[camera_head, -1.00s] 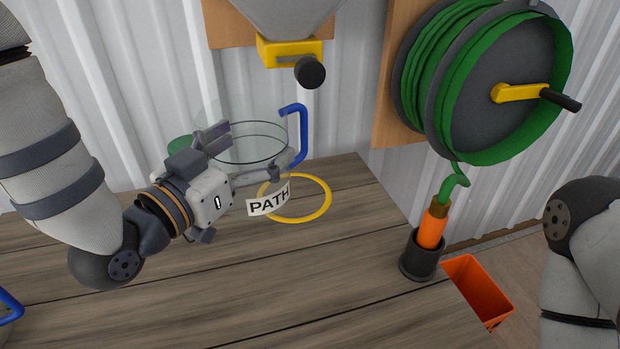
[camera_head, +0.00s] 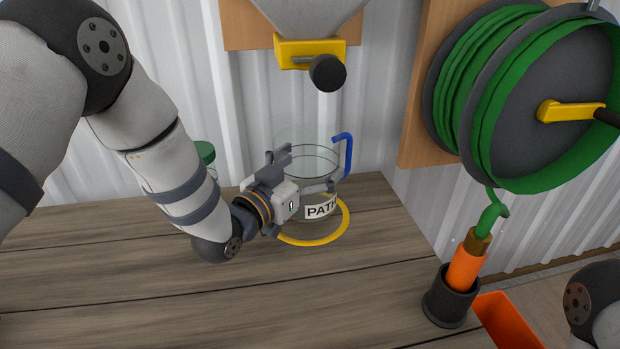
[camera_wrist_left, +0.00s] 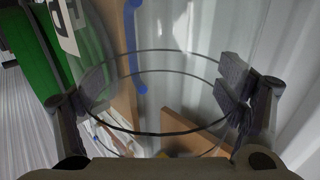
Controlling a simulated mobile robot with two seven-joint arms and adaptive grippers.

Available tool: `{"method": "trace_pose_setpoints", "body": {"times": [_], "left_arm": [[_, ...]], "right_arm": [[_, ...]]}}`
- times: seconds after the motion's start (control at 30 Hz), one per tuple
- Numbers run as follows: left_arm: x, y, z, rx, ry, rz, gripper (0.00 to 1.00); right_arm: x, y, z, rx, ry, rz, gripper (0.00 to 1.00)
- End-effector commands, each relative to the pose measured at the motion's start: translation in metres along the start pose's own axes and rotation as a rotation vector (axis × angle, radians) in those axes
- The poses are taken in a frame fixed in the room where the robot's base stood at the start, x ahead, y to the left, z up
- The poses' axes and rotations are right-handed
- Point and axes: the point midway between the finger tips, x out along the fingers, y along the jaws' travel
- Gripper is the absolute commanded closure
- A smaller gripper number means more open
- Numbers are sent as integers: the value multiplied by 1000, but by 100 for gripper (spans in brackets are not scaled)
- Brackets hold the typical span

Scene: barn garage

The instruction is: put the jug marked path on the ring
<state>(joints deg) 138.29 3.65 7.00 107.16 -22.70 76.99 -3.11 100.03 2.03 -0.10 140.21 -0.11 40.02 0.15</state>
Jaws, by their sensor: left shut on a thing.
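The clear jug (camera_head: 312,162) has a blue handle (camera_head: 348,155) on its right and a white label (camera_head: 320,208) reading PATH. My left gripper (camera_head: 308,172) is shut on its upper body from the left. The jug is upright over the yellow ring (camera_head: 327,239), and hides the ring's back part. I cannot tell whether its base touches the tabletop. In the left wrist view the jug's glass (camera_wrist_left: 160,62) fills the space between the two fingers (camera_wrist_left: 165,88). My right gripper is out of view.
The wooden table (camera_head: 120,295) is clear in front. A green-topped container (camera_head: 206,152) stands behind my left arm. A hopper with a yellow outlet (camera_head: 309,50) hangs above. A black holder with an orange nozzle (camera_head: 462,275) stands at the right, below a green hose reel (camera_head: 530,100).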

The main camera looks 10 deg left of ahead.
Motion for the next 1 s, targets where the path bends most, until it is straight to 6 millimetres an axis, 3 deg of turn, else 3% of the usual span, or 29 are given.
{"method": "trace_pose_setpoints", "body": {"times": [0.03, 0.1, 0.47, 0.5, 0.53, 0.93, 1.0], "left_arm": [[-1, 0, 17, -3, -11, 1, 44], [-1, 0, 26, -2, -8, 1, 44], [-2, 0, 28, 0, -5, 0, 44], [-2, 0, 27, 1, -5, 1, 4], [-2, 0, 27, 1, -5, 0, 0], [-2, 0, 21, 1, -2, 0, 0], [-10, 0, 22, 1, -5, 0, 0]], "right_arm": [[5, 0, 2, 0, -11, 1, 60], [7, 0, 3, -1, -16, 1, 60], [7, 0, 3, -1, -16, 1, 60], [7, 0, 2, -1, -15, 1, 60], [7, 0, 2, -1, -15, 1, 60], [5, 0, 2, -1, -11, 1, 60], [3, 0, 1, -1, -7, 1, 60]]}}
